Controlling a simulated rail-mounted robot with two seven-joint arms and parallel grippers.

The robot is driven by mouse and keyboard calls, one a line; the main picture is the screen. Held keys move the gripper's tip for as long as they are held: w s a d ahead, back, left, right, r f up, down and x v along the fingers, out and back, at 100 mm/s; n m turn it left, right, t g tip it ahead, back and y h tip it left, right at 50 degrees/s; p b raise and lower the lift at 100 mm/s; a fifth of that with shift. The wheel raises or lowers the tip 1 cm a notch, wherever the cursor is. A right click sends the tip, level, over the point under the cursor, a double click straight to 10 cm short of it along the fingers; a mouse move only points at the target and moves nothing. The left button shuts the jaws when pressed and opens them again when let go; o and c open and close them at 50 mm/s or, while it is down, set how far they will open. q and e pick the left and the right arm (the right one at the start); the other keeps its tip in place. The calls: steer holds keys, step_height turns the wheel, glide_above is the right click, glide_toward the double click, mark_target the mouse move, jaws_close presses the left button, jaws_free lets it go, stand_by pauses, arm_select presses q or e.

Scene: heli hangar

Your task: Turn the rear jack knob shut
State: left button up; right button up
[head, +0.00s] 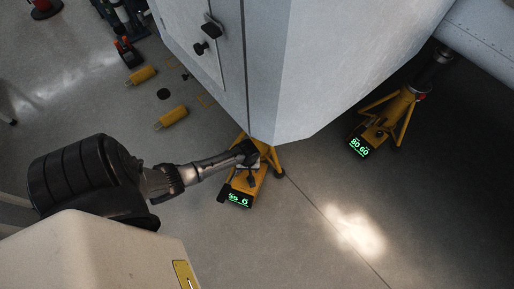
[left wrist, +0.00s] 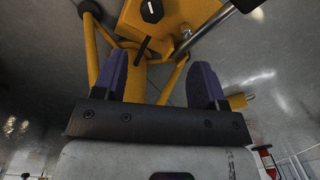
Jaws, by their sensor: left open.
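A yellow jack (head: 243,185) with a green-lit display stands under the grey fuselage corner in the head view. My left gripper (head: 249,158) is right at this jack, covering part of its top. In the left wrist view the gripper (left wrist: 165,82) is open, its two purple fingers apart with nothing held between them. The yellow jack body (left wrist: 185,14) is beyond the fingertips there. A black round knob (left wrist: 151,10) with a white mark shows on it near the top edge, apart from the fingers. A short black bar (left wrist: 143,48) lies between the knob and the fingers.
A second yellow jack (head: 383,122) with a lit display stands at the right under the aircraft. Yellow cylinders (head: 171,117) lie on the floor at the left. The fuselage (head: 315,70) overhangs the nearer jack. The floor at lower right is clear.

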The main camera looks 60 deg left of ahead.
arm_select(q)
steer(key=f+n+b, duration=0.1)
steer(key=f+b, duration=0.2)
steer(key=f, duration=0.1)
steer(key=f+n+b, duration=0.1)
steer(key=f+b, duration=0.2)
steer(key=f, duration=0.1)
steer(key=f+n+b, duration=0.1)
steer(key=f+b, duration=0.2)
steer(key=f, duration=0.1)
steer(key=shift+w+d+f, duration=0.1)
steer(key=shift+w, duration=0.2)
steer(key=shift+f+b, duration=0.75)
steer(key=shift+b, duration=0.15)
arm_select(e)
step_height(320, 180, down, 11)
steer(key=shift+d+r, duration=0.15)
steer(key=shift+d, duration=0.1)
arm_select(q)
steer(key=c, duration=0.9)
arm_select(e)
steer(key=shift+w+a+r, duration=0.1)
